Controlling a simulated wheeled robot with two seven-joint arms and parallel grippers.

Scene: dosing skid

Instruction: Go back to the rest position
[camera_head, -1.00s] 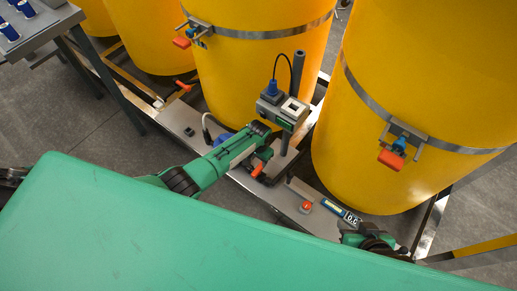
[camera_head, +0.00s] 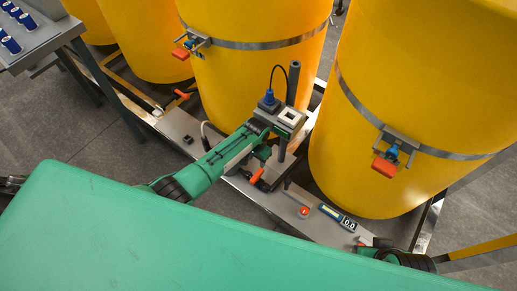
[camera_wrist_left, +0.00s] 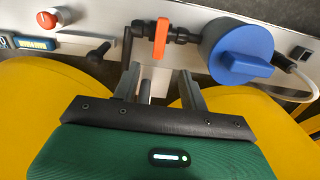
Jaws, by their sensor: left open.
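My left arm comes in from the left in the head view, and its gripper end (camera_head: 254,131) is at the grey box on the post, with the fingertips hard to make out. In the left wrist view my left gripper (camera_wrist_left: 160,78) is open, with its two fingers apart and nothing visibly held. A black valve with an orange handle (camera_wrist_left: 161,38) lies just beyond the fingers. The orange handle also shows below the arm in the head view (camera_head: 257,176). The right arm shows partly at the lower right; its gripper is not clearly visible.
Yellow drums (camera_head: 410,90) stand close behind the skid plate (camera_head: 235,182). A grey box (camera_head: 289,117) with a blue plug is on a dark post. A blue pump knob (camera_wrist_left: 245,68), red button (camera_head: 304,211) and display (camera_head: 331,212) are nearby. A side table (camera_head: 45,38) holds blue-topped items.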

